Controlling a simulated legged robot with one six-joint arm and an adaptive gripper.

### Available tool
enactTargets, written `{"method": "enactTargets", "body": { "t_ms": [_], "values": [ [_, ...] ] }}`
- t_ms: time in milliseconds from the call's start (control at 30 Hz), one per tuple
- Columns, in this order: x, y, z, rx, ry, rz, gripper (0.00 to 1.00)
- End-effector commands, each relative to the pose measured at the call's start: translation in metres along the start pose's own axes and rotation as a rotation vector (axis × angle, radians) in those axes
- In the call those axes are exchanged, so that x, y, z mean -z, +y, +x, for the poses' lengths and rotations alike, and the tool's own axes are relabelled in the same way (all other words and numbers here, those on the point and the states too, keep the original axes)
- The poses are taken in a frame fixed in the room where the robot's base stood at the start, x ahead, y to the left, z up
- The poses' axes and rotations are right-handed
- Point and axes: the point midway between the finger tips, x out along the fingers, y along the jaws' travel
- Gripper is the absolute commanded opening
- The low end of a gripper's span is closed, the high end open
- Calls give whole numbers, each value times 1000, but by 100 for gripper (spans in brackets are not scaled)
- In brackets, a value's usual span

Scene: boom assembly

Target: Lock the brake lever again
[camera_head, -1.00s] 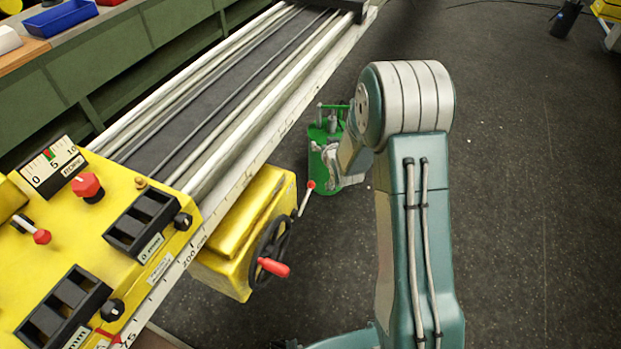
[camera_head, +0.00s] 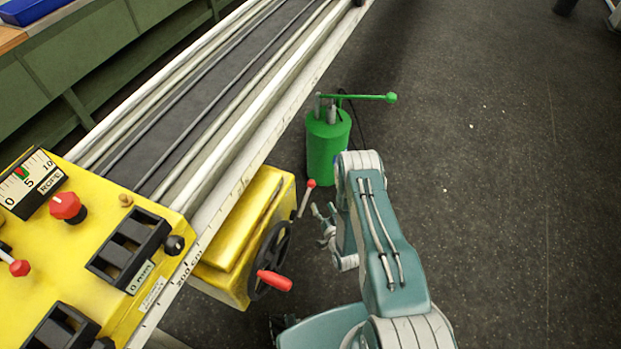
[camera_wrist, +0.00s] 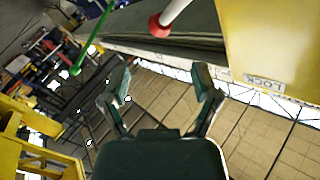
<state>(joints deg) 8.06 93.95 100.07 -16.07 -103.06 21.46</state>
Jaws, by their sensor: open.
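The brake lever (camera_head: 305,199) is a thin grey rod with a red knob at its upper end. It rises from the side of the yellow box by the handwheel. In the wrist view the lever (camera_wrist: 175,12) comes in from the top, with its red knob just beyond the fingers. My gripper (camera_head: 322,210) is open and empty, just right of the lever and apart from it. In the wrist view my gripper's two fingers (camera_wrist: 161,82) are spread below the knob. A LOCK label (camera_wrist: 264,82) is on the yellow box to the right.
A black handwheel with a red handle (camera_head: 274,281) is on the yellow box (camera_head: 235,245), close to the lever. A green pump (camera_head: 328,150) with a green handle stands behind my arm. A yellow control panel (camera_head: 110,230) is at left.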

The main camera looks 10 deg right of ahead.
Motion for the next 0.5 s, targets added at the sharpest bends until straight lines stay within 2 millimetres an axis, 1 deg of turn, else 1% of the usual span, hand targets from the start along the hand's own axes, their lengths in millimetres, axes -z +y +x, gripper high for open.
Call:
{"method": "enactTargets", "body": {
  "t_ms": [67,167,267,500],
  "values": [
    [-3,1,-3,3,8,6,79],
    [-3,1,2,5,11,6,79],
    [-2,0,17,6,12,4,79],
    [-2,0,62,5,11,4,79]
  ]
}}
